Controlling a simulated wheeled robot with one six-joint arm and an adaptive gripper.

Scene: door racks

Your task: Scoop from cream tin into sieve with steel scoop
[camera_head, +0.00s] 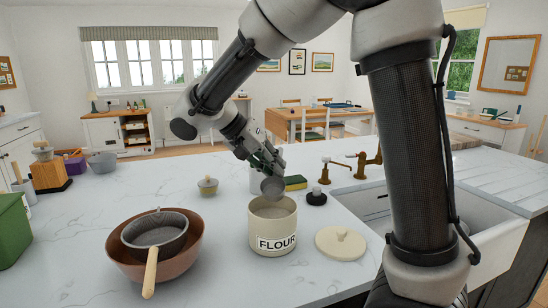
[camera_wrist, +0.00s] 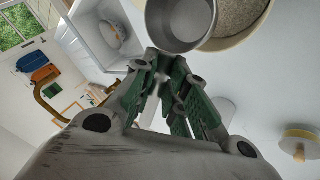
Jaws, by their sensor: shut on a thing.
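The cream tin (camera_head: 272,240), marked FLOUR, stands open on the marble counter with pale flour inside, which also shows in the wrist view (camera_wrist: 238,14). My gripper (camera_head: 270,160) is shut on the steel scoop (camera_head: 272,188) and holds it above the tin's mouth. In the wrist view the fingers of my gripper (camera_wrist: 163,72) meet at the scoop's handle end, and the round scoop bowl (camera_wrist: 182,18) looks empty. The sieve (camera_head: 155,236), dark with a wooden handle, rests in a brown bowl (camera_head: 190,262) left of the tin.
The tin's cream lid (camera_head: 340,242) lies just right of the tin. A small lidded pot (camera_head: 208,186), a yellow-green sponge (camera_head: 295,183) and a black stopper (camera_head: 316,197) are behind it. The sink (camera_head: 470,235) is at the right. A green box (camera_head: 12,230) stands far left.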

